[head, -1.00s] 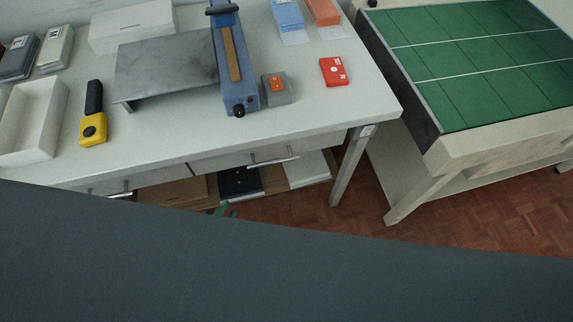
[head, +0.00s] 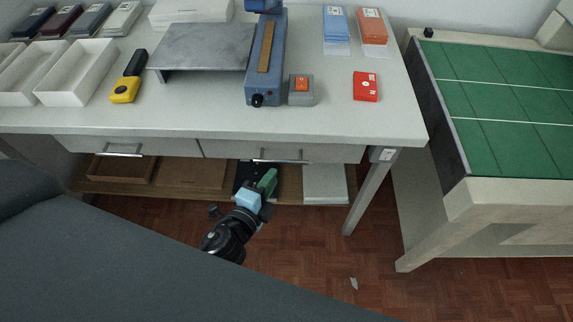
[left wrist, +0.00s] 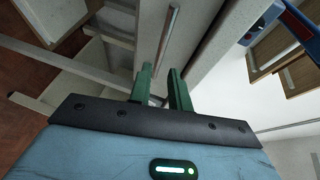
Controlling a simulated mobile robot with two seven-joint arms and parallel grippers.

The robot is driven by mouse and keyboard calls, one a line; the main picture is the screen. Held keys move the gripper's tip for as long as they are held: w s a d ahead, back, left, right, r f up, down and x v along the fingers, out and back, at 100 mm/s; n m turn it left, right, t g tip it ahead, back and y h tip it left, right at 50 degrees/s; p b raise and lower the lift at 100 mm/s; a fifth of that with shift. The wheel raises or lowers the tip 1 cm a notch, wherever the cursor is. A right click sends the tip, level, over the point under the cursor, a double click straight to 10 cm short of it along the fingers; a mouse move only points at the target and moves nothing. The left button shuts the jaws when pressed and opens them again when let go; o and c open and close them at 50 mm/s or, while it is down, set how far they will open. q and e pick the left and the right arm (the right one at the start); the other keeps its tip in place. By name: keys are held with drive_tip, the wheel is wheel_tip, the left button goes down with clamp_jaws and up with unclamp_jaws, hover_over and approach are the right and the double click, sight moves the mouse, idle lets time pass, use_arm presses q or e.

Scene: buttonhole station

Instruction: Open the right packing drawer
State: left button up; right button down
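The right packing drawer (head: 330,153) is under the white table and looks shut, its front flush with the table's front. Its metal bar handle (head: 281,161) runs along the front; a metal bar that looks like this handle (left wrist: 168,45) shows in the left wrist view. My left gripper (head: 268,178) has green fingers and is just below and in front of the handle in the head view. In the left wrist view its fingers (left wrist: 160,75) are apart with nothing between them, pointing towards the bar. Contact is not visible. My right gripper is not in view.
The left drawer (head: 165,147) is beside it, also with a bar handle. A low wooden shelf (head: 200,173) with a dark item and a white box (head: 325,183) lies below. A table leg (head: 370,195) stands right of the drawer.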

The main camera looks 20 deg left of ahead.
sight(283, 162)
use_arm(q)
drive_tip(key=shift+x, duration=3.95)
drive_tip(key=shift+a, duration=0.1)
drive_tip(key=shift+c, duration=0.5)
clamp_jaws()
